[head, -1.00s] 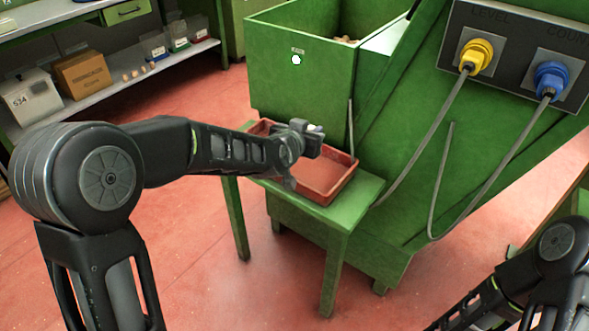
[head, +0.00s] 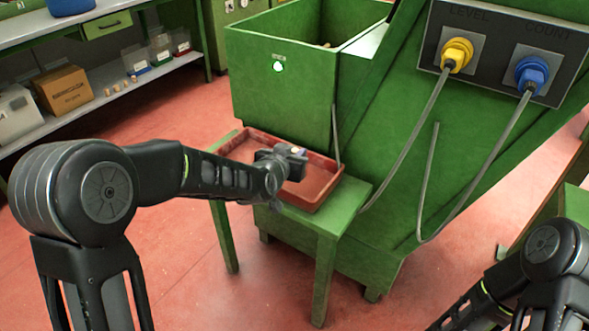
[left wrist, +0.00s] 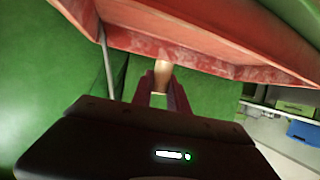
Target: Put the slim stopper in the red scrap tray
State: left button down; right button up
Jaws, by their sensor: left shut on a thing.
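The red scrap tray (head: 318,196) lies on a small green stand under the green bin. My left gripper (head: 297,155) is above the tray in the head view, over its middle part. In the left wrist view my left gripper (left wrist: 162,88) is shut on the slim stopper (left wrist: 162,74), a tan cork held between the fingertips. The tray's red wall (left wrist: 190,45) fills the top of that view behind the stopper. Whether the stopper touches the tray I cannot tell. My right arm shows at the lower right of the head view, its gripper out of sight.
The green bin (head: 282,85) stands just behind the tray, with a sloping green machine body (head: 400,190) to the right. Grey cables hang from a yellow plug (head: 456,54) and a blue plug (head: 531,74). Shelves with boxes stand at left.

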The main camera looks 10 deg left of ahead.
pick_arm(q)
notch_tip(320, 180, down, 5)
jog(key=shift+r+b, duration=0.1)
jog(key=shift+b, duration=0.7)
jog(key=shift+f, duration=0.25)
jog(key=c, duration=1.3)
grip_release()
